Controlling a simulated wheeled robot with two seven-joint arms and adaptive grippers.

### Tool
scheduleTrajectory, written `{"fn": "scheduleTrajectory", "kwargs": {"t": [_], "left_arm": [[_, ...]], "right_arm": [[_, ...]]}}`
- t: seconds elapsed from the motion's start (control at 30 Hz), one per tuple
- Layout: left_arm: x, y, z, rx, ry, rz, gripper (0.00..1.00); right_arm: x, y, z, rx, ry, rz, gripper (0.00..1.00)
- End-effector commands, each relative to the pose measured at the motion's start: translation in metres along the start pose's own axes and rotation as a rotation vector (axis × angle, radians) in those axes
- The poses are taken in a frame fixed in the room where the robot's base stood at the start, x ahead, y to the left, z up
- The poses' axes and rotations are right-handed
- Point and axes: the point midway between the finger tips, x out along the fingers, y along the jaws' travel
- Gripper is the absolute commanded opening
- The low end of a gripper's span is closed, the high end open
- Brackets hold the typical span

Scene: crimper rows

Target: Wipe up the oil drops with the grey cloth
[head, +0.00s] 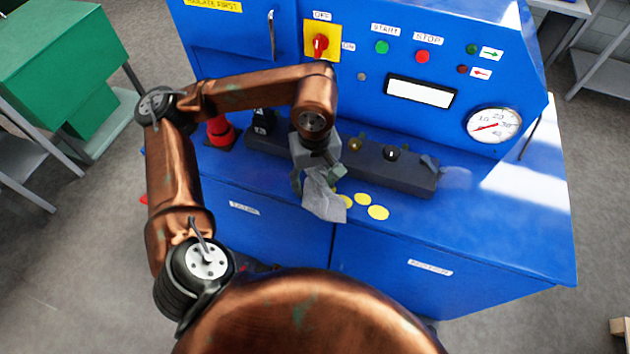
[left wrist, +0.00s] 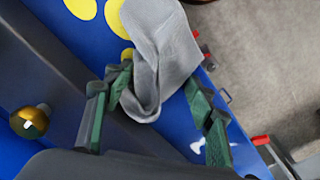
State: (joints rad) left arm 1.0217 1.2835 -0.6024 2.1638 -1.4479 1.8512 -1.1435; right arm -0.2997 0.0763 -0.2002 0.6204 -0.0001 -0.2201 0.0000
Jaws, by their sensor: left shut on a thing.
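The grey cloth (head: 324,201) hangs from my left gripper (head: 318,176), which is shut on it above the front of the blue bench top. In the left wrist view the cloth (left wrist: 163,50) is bunched between the green fingers of the left gripper (left wrist: 155,105). Yellow round oil drops lie on the blue surface to the right of the cloth: one drop (head: 378,213), another (head: 362,199) and one partly hidden beside the cloth (head: 347,201). Drops also show in the left wrist view (left wrist: 82,8). My right gripper is not in view.
A dark block (head: 400,171) with knobs runs behind the drops. A red piece (head: 220,131) stands at the left. The blue panel carries a red switch (head: 320,45), buttons and a gauge (head: 494,125). The bench top at the right (head: 500,220) is clear.

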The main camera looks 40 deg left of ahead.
Motion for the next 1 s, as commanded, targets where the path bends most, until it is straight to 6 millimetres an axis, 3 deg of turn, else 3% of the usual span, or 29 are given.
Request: {"fn": "scheduleTrajectory", "kwargs": {"t": [0.7, 0.93, 0.97, 1.0], "left_arm": [[0.0039, 0.0026, 0.0007, 0.001, -0.002, 0.003, 0.19], [0.0001, 0.0033, 0.0007, 0.001, -0.001, 0.004, 0.17], [-0.0015, 0.0031, 0.0010, 0.002, -0.002, 0.004, 0.07], [0.0000, 0.0024, 0.0011, 0.001, -0.003, 0.002, 0.04]], "right_arm": [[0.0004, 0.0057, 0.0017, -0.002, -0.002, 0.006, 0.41], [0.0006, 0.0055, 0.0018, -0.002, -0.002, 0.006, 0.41], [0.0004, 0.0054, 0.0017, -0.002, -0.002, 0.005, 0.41], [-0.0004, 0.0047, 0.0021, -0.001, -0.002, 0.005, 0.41]]}}
